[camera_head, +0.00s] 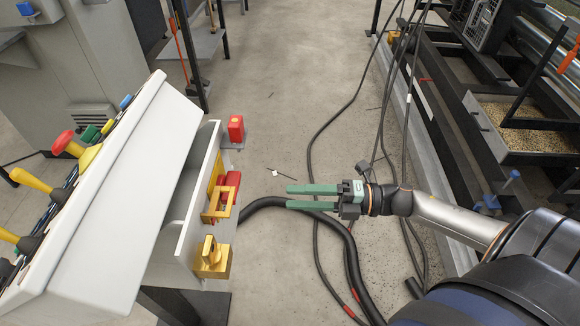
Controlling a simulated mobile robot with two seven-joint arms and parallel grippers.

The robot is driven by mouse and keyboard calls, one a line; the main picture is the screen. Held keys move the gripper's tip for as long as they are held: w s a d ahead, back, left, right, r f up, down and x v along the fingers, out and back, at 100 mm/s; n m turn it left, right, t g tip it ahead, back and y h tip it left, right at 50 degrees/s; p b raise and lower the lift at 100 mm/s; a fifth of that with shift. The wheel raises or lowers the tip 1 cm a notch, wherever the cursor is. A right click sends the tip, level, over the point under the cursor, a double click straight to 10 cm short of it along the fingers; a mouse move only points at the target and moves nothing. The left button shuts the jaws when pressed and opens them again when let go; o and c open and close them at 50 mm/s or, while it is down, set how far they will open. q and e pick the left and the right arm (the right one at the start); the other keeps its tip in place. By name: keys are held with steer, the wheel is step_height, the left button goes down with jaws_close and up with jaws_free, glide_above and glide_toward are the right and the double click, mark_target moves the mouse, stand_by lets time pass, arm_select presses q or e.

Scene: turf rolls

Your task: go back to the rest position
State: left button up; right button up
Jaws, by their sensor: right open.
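My right gripper (313,197) shows in the head view near the middle, with its arm coming in from the lower right. Its two green fingers point left and stand apart, with nothing between them. The fingertips are to the right of the console's side, which carries a red and yellow switch (222,200); a gap shows between them in the picture. My left gripper is not in the view.
A white control console (120,200) with colored buttons and levers fills the left. Black cables (318,150) run along the concrete floor and behind my gripper. A dark machine frame with a grain-filled tray (530,135) stands at right. Floor is clear at top middle.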

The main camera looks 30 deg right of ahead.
arm_select(q)
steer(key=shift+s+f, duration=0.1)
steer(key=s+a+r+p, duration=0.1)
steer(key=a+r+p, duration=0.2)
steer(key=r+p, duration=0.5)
steer(key=p, duration=0.3)
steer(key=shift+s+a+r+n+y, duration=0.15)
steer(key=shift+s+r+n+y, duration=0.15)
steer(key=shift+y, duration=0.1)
arm_select(e)
steer(key=s+a+f+m+h, duration=0.3)
steer(key=s+f+m+h, duration=0.2)
steer(key=m, duration=0.8)
steer(key=s+a+f+m+g+h, duration=0.1)
steer(key=s+a+f+m+h, duration=0.3)
steer(key=m, duration=1)
steer(key=f+h, duration=0.1)
steer(key=h, duration=0.2)
steer(key=shift+s+f+h, duration=0.15)
steer(key=shift+s+h, duration=0.15)
steer(key=shift+s, duration=0.05)
